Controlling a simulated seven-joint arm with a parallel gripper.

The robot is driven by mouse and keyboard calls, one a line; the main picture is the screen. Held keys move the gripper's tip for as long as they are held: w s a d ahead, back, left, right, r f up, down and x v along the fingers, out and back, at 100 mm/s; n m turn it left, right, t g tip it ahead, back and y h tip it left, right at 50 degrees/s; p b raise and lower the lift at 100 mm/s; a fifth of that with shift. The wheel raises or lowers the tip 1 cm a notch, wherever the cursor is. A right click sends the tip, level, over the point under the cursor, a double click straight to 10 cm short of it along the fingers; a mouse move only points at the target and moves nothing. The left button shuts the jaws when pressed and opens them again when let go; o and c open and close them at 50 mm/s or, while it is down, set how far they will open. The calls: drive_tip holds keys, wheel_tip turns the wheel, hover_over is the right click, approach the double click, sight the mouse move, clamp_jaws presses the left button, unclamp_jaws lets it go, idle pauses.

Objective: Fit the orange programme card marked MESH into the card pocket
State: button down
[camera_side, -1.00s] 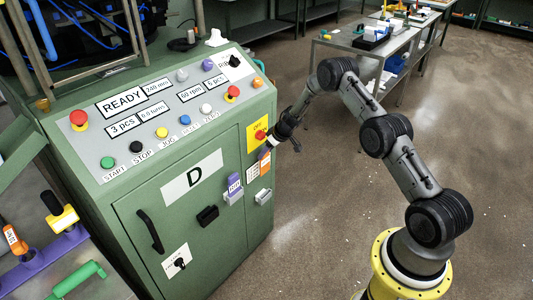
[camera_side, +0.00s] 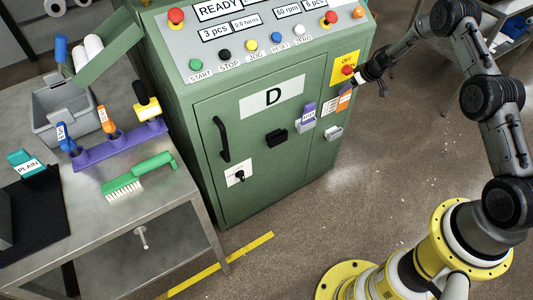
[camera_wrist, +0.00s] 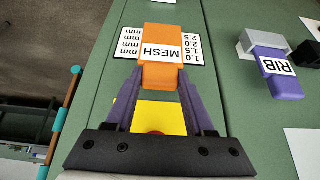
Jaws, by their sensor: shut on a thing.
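The orange card marked MESH (camera_wrist: 160,58) is held between the two purple fingers of my gripper (camera_wrist: 158,95), which is shut on it. In the side view my gripper (camera_side: 349,87) is at the cabinet's right edge, just below the yellow OFF panel, and the orange card (camera_side: 344,102) shows below it. In the wrist view the card overlaps a white chart of mm sizes (camera_wrist: 130,42); the pocket is not clearly visible there.
A purple RIB card (camera_wrist: 275,70) stands in a grey pocket beside the held card. The yellow OFF panel (camera_side: 345,68) has a red knob. A left table holds a teal PLAIN card (camera_side: 27,166), brush and tools.

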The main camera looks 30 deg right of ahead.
idle(0.3)
drive_tip(key=s+a+r, duration=0.7)
drive_tip(key=a, duration=0.4)
drive_tip(key=s+a+r, duration=0.7)
drive_tip(key=s+a, duration=0.1)
drive_tip(key=a, duration=0.4)
drive_tip(key=w+a+f, duration=0.1)
drive_tip(key=w+a, duration=0.3)
drive_tip(key=w, duration=0.3)
drive_tip(key=w+a+f, duration=0.2)
drive_tip(key=w+a, duration=0.1)
drive_tip(key=w, duration=0.5)
drive_tip(key=shift+a, duration=0.35)
drive_tip(key=shift+f, duration=2.9)
